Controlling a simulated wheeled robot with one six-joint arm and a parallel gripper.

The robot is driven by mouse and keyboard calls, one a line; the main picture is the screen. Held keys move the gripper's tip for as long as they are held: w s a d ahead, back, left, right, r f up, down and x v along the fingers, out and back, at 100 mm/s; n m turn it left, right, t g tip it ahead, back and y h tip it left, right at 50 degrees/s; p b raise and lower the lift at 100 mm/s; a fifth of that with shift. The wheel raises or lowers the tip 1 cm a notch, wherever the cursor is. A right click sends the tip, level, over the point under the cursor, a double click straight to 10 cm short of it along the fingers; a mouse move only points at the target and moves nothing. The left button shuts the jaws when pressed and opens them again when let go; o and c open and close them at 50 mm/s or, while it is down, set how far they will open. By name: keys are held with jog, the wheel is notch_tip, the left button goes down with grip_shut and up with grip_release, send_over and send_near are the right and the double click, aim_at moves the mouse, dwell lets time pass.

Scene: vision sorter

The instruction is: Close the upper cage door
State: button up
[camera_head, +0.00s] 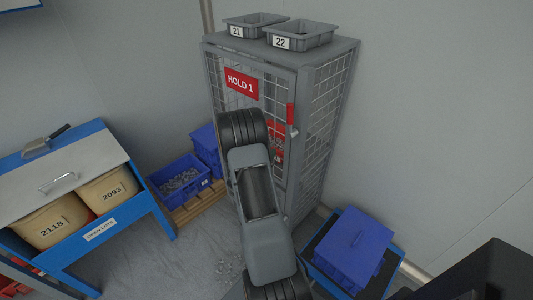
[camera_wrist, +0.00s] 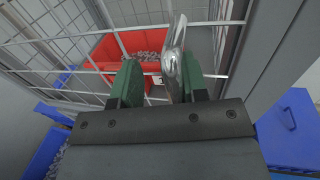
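The grey mesh cage (camera_head: 330,75) stands against the wall. Its upper door (camera_head: 268,78) carries a red "HOLD 1" sign (camera_head: 242,86) and a metal handle (camera_head: 294,131) near its right edge. I cannot tell whether the door is flush with the frame or slightly ajar. In the wrist view, the shiny handle (camera_wrist: 173,62) stands between the green fingers of my gripper (camera_wrist: 158,85), close to the right finger. A gap shows between the handle and the left finger. My arm hides the gripper and the lower front of the cage in the head view.
Grey bins 21 (camera_head: 254,21) and 22 (camera_head: 297,36) sit on the cage. A red bin (camera_wrist: 120,48) shows behind mesh. Blue bins (camera_head: 182,180) stand left, and a lidded blue bin (camera_head: 348,248) stands right. A blue bench (camera_head: 130,190) is at left.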

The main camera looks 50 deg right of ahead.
jog(key=shift+s, duration=0.1)
dwell(0.3)
jog(key=s+a, duration=0.2)
jog(key=a, duration=1.1)
jog(key=shift+a+b, duration=0.2)
jog(key=shift+b, duration=0.1)
jog(key=shift+s, duration=0.1)
